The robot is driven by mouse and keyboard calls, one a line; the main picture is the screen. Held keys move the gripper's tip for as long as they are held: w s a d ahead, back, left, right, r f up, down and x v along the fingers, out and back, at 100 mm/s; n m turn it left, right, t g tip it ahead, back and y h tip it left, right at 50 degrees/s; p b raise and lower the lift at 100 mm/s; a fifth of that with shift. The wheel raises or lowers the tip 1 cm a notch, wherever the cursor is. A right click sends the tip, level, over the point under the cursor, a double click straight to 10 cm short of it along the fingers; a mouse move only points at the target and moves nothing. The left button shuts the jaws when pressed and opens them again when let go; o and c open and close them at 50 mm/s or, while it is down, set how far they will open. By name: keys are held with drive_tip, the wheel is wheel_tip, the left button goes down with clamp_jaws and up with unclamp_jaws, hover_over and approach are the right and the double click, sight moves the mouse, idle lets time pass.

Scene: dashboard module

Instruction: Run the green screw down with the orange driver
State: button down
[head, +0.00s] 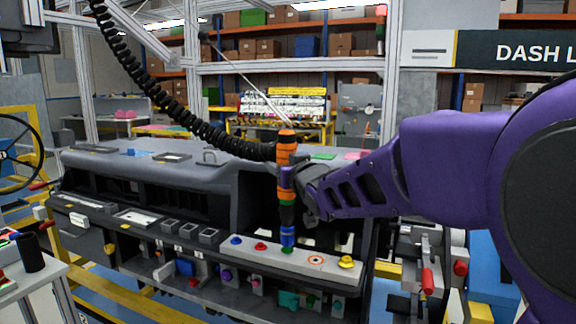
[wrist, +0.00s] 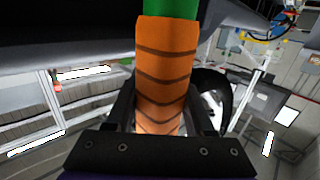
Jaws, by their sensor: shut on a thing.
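My gripper (head: 289,180) is shut on the orange driver (head: 286,150), which stands about upright with its tip pointing down. Below the jaws the driver shows orange, green and dark bands and a blue lower end. In the wrist view the ribbed orange handle (wrist: 165,70) sits between my fingers, with a green band beyond it. The green screw (head: 287,250) is on the pale strip (head: 300,258) directly under the driver's blue end. The tip looks at or very close to its head; I cannot tell whether they touch. The wrist view does not show the screw.
On the strip are a blue screw (head: 236,240) and a red screw (head: 260,246) to the left, and a ringed mark (head: 316,260) and a yellow screw (head: 346,262) to the right. The grey dashboard (head: 150,165) lies behind. A black coiled hose (head: 190,125) hangs close to the driver's upper part.

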drive_tip(key=shift+d+f+b, duration=0.1)
drive_tip(key=shift+f+b, duration=1.05)
drive_tip(key=shift+f, duration=0.25)
idle(4.3)
drive_tip(key=shift+r, duration=0.15)
drive_tip(key=shift+r+p, duration=2.45)
drive_tip(key=shift+r, duration=0.7)
drive_tip(key=shift+f, duration=0.1)
